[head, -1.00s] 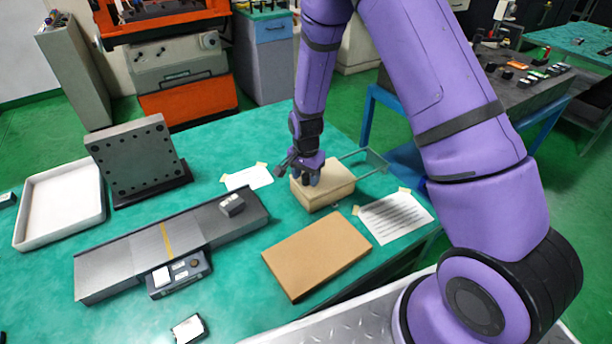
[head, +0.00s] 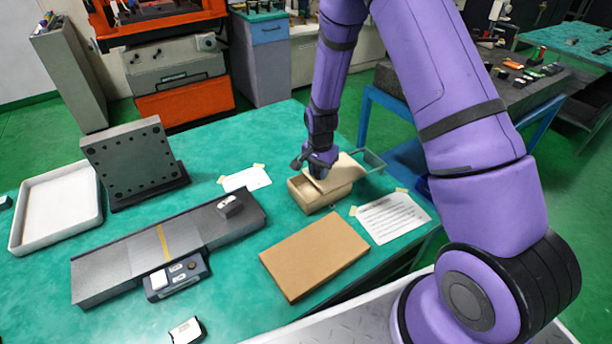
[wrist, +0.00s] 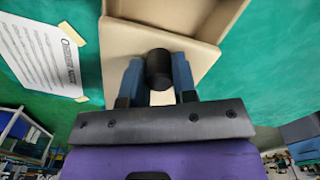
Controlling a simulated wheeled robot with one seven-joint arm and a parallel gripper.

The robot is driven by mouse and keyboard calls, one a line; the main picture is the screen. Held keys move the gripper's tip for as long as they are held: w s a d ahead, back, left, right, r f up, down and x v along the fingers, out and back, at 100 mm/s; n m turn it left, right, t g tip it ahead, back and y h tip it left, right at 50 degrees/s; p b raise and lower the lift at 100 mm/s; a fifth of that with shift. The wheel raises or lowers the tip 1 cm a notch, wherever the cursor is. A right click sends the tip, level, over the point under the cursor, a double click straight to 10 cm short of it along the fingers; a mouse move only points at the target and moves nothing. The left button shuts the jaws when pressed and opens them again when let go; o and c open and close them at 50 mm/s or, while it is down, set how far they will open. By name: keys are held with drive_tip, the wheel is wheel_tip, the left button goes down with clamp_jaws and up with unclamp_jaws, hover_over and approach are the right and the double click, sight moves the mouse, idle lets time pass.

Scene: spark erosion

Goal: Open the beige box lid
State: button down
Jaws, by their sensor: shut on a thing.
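The beige box (head: 308,196) stands on the green table, in the middle right of the head view. Its beige lid (head: 343,172) is shifted and tilted, and the left part of the box's inside shows. In the wrist view the lid (wrist: 120,72) lies under my fingers and part of the open box (wrist: 195,17) shows at the top. My gripper (head: 318,174) is at the lid, shut on its dark round knob (wrist: 158,68). In the wrist view my gripper (wrist: 158,82) has one blue finger on each side of that knob.
A brown flat board (head: 314,255) lies in front of the box. A printed sheet (head: 393,217) is taped to its right. A clear tray (head: 374,162) is behind the lid. A grey rail device (head: 165,245) stands to the left.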

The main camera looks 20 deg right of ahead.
sight(339, 168)
drive_tip(key=d, duration=0.2)
drive_tip(key=w+d, duration=0.1)
drive_tip(key=d, duration=0.4)
drive_tip(key=shift+w+d, duration=0.25)
drive_tip(key=shift+w, duration=0.05)
drive_tip(key=c, duration=0.9)
unclamp_jaws()
drive_tip(key=shift+r, duration=0.15)
wheel_tip(339, 168, up, 11)
drive_tip(key=shift+f, duration=0.2)
